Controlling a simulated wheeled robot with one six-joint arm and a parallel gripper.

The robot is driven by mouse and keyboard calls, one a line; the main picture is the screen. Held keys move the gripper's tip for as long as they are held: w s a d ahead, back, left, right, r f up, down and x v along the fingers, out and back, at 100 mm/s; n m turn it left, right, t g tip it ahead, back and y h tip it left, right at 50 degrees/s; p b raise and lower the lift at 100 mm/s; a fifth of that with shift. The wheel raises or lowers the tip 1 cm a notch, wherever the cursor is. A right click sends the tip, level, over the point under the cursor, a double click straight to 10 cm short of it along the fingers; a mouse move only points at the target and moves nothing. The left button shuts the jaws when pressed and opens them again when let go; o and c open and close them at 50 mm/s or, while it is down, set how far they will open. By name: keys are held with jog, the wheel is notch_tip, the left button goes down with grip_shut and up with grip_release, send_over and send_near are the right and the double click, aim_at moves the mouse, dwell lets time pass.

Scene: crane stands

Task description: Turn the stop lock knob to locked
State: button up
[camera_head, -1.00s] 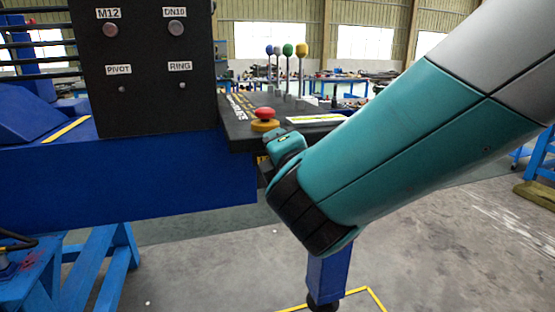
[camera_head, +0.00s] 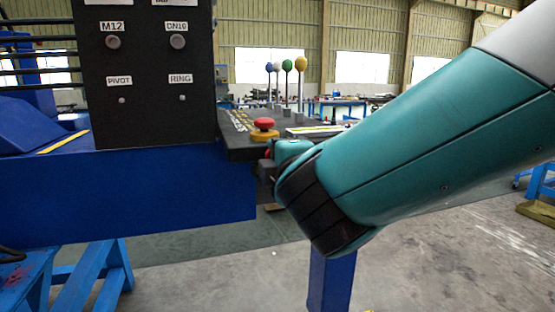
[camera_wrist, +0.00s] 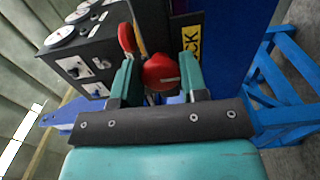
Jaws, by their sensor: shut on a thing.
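The stop lock knob (camera_wrist: 160,72) appears red in the wrist view, between the two teal fingers of my gripper (camera_wrist: 157,61). My gripper is shut on it. In the head view my gripper (camera_head: 288,150) is at the front corner of the black console, just below the red mushroom button.
The red mushroom button (camera_head: 264,124) on its yellow base sits close above my gripper. Levers with coloured balls (camera_head: 287,66) stand behind it on the console. A black panel (camera_head: 150,115) with labelled knobs is at the left, above a blue beam (camera_head: 130,190). Open floor lies right.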

jog(key=o, duration=0.9)
jog(key=shift+s, duration=0.1)
jog(key=b+v, duration=0.4)
jog(key=v, duration=1.3)
jog(key=shift+b, duration=0.35)
jog(key=shift+s+d+r, duration=0.1)
jog(key=shift+s, duration=0.05)
